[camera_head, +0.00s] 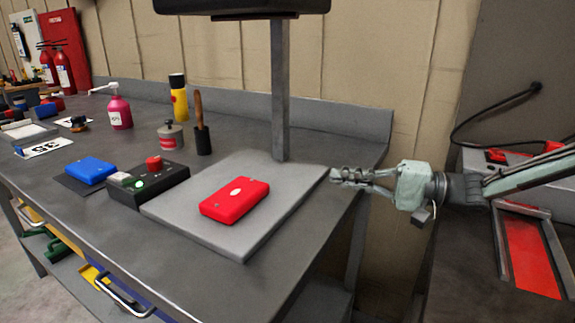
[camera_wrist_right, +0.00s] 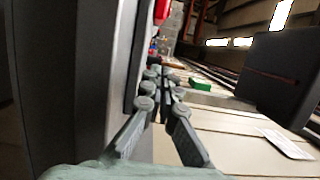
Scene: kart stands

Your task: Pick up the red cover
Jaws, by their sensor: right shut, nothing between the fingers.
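The red cover (camera_head: 235,200) is a flat red box with a small pale mark on top. It lies on a grey plate (camera_head: 290,196) at the front right of the workbench. In the right wrist view a bit of red shows at the top edge, too little to identify. My right gripper (camera_head: 335,174) comes in from the right and stands at the plate's right edge, apart from the cover. Its fingers are shut and empty; they also show in the right wrist view (camera_wrist_right: 167,72). My left gripper is not in view.
A grey post (camera_head: 280,90) rises behind the plate and carries a dark box. A black control box (camera_head: 148,180) with a red button sits left of the plate. A blue cover (camera_head: 90,170) lies farther left. Bottles and a brush stand behind.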

